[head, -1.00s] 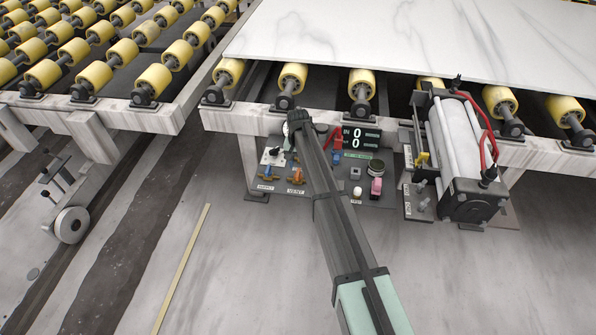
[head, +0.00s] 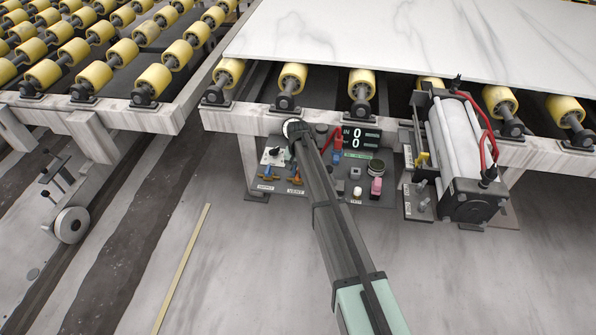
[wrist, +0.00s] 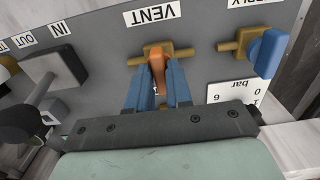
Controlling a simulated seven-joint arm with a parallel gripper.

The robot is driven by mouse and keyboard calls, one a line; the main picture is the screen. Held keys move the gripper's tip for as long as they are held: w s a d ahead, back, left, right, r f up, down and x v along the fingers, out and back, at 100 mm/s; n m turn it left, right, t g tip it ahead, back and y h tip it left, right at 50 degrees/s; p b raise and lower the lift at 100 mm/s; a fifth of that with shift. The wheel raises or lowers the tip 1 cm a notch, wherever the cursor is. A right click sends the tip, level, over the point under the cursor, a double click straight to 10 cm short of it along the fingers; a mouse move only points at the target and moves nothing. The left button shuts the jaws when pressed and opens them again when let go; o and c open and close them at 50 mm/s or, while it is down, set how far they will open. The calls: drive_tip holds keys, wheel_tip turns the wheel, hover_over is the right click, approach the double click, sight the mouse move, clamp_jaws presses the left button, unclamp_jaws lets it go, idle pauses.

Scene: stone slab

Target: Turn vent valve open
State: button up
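The VENT valve is a brass fitting with an orange lever (wrist: 157,63) in the wrist view, under an upside-down VENT label (wrist: 150,14). The lever points toward my gripper. My gripper (wrist: 157,75) has its two blue fingers on either side of the lever, with a narrow gap between them. I cannot tell whether the fingers press on it. In the head view my gripper (head: 296,172) reaches down to the panel, and my arm hides much of the valve, above the VENT label (head: 295,191).
A blue-handled SUPPLY valve (wrist: 266,51) sits close beside the VENT valve. A gauge label marked bar (wrist: 236,94) and a switch box (wrist: 53,66) are also near. Rollers and a white slab (head: 430,40) lie above the panel, and a pump unit (head: 460,160) stands to its right.

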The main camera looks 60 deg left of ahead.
clamp_jaws()
drive_tip(key=shift+m, duration=0.3)
drive_tip(key=m, duration=1.2)
drive_tip(key=shift+m, duration=0.3)
drive_tip(key=m, duration=0.4)
drive_tip(key=shift+m, duration=0.3)
